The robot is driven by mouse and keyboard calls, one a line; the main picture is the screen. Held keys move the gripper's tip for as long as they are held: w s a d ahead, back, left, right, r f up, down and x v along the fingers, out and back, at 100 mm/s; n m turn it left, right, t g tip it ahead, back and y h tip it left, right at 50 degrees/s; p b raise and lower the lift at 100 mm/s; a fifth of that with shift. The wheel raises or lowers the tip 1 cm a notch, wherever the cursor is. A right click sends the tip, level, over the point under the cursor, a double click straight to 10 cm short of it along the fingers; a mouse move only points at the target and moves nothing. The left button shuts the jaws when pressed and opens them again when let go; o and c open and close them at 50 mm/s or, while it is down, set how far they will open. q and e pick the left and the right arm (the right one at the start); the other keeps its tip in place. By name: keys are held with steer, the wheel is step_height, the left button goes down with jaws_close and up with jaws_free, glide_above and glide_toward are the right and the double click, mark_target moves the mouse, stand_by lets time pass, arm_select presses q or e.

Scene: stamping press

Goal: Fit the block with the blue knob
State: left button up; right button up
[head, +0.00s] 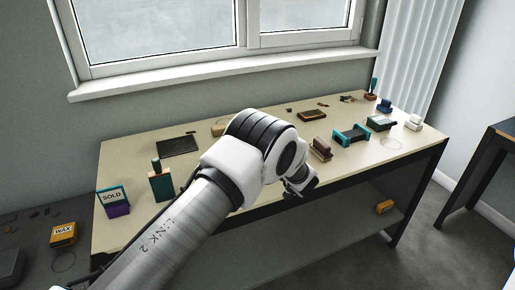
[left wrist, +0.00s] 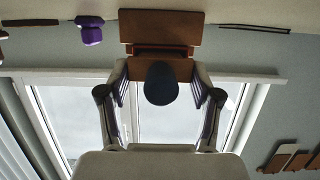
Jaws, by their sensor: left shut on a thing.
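My left gripper (head: 302,187) is over the front edge of the table in the head view, at the end of my arm. In the left wrist view its two fingers (left wrist: 160,80) are closed on either side of a brown block (left wrist: 160,53). The block's dark blue round knob (left wrist: 161,84) sits between the fingers and points toward the camera. A flat brown piece (left wrist: 160,26) shows just beyond the block; I cannot tell whether it is part of it. My right gripper is not in view.
Several stamps stand at the right end. An orange box (head: 384,207) lies on the lower shelf.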

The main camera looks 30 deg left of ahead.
arm_select(q)
steer(key=shift+s+d, duration=0.1)
steer(key=shift+s+d+p, duration=0.25)
steer(key=shift+d+p, duration=0.15)
steer(key=shift+s+d+p, duration=0.7)
steer(key=shift+s+d, duration=0.4)
steer(key=shift+d, duration=0.15)
steer(key=shift+w+a+f, duration=0.1)
steer(key=shift+a, duration=0.1)
steer(key=shift+w+a+b, duration=0.65)
steer(key=shift+w+a, duration=0.7)
steer(key=shift+a, duration=0.25)
steer(key=shift+d, duration=0.1)
steer(key=shift+s+d+p, duration=0.3)
steer(key=shift+p, duration=0.1)
steer(key=shift+s+d+p, duration=0.75)
steer(key=shift+s+d, duration=0.45)
steer(key=shift+d, duration=0.15)
